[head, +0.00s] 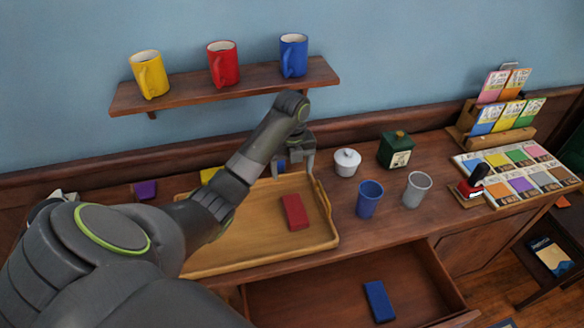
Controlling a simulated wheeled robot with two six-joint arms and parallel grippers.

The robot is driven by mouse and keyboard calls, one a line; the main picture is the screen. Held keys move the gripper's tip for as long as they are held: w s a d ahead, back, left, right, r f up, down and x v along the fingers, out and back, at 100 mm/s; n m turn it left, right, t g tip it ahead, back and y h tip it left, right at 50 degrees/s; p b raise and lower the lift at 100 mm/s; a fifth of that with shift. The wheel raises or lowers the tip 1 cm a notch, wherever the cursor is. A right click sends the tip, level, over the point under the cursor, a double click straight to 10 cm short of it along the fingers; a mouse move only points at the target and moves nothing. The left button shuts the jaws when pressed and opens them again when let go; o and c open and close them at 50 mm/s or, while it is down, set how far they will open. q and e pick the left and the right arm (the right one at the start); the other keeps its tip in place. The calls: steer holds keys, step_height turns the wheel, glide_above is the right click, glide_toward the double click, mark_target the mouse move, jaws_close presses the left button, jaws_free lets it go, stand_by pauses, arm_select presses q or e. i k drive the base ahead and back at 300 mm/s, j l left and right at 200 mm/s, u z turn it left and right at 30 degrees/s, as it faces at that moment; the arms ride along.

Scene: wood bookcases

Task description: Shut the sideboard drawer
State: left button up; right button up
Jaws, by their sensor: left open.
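The sideboard (330,253) has a wooden drawer (315,299) pulled out below its top, at the bottom of the view. A blue block (379,301) lies inside the drawer. The drawer's front is mostly cut off by the lower picture edge. My left gripper (294,170) is open, pointing down near the back right corner of the wooden tray, well behind the drawer. A bit of something blue shows beside its left finger; I cannot tell whether they touch. My right gripper is not in view.
The tray (240,250) holds a red block (295,212). Right of it stand a white lidded pot (346,162), green canister (396,150), blue cup (369,199) and grey cup (416,189). A wall shelf (190,91) with three mugs hangs above.

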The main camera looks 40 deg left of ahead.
mark_target(421, 293)
steer(key=k, duration=1.5)
